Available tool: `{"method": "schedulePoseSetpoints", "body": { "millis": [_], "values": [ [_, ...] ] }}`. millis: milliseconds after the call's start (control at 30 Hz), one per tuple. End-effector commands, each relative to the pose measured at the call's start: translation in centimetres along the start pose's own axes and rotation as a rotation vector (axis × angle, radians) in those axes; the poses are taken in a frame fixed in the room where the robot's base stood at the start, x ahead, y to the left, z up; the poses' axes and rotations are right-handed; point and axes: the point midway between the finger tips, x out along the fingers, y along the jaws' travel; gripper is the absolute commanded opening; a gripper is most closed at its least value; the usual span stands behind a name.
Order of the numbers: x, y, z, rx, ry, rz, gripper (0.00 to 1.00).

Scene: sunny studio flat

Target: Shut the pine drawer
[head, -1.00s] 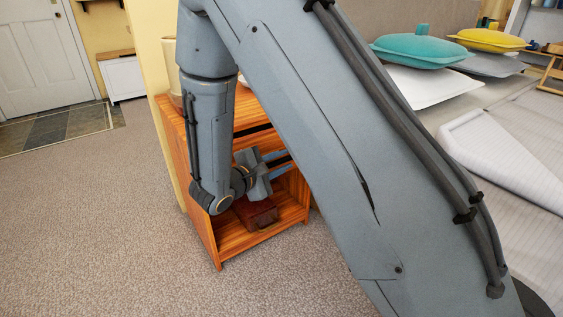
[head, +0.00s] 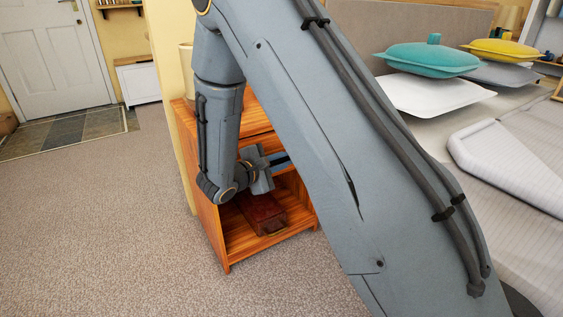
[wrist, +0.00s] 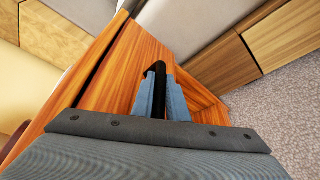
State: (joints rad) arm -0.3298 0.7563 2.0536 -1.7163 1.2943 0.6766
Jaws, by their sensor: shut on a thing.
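The pine drawer belongs to an orange-striped wooden nightstand (head: 212,232), left of centre in the head view. In the wrist view, the drawer front (wrist: 138,62) shows as a wooden panel with a dark gap along its left edge. I cannot tell how far the drawer stands out, since my arm hides most of it in the head view. My gripper (head: 283,160) is at the drawer front. In the wrist view its blue-grey fingers (wrist: 160,85) are closed around a black bar handle (wrist: 158,70).
A dark red case (head: 262,213) lies in the nightstand's open lower shelf. A pale lamp (head: 186,72) stands on top, partly hidden. The bed (head: 520,165) with pillows and cushions is on the right. The carpet (head: 110,225) at left is clear.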

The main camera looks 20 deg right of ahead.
Motion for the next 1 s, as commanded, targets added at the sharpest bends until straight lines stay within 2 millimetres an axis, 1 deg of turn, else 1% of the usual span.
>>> {"method": "schedulePoseSetpoints", "body": {
  "millis": [33,67,100,167,833,933,1000],
  "values": [
    [0.0,0.5,-0.5,0.007,0.011,0.006,0.0],
    [0.0,0.5,-0.5,0.007,0.011,0.007,0.15],
    [0.1,0.5,-0.5,0.007,0.012,0.007,0.22],
    [0.1,0.5,-0.5,0.007,0.011,0.007,0.32],
    [-0.3,0.3,-0.3,0.004,0.008,0.006,0.32],
    [-1.0,0.4,-0.3,0.003,0.009,0.006,0.32],
    [-2.0,0.5,-0.3,0.002,0.011,0.007,0.32]
  ]
}}
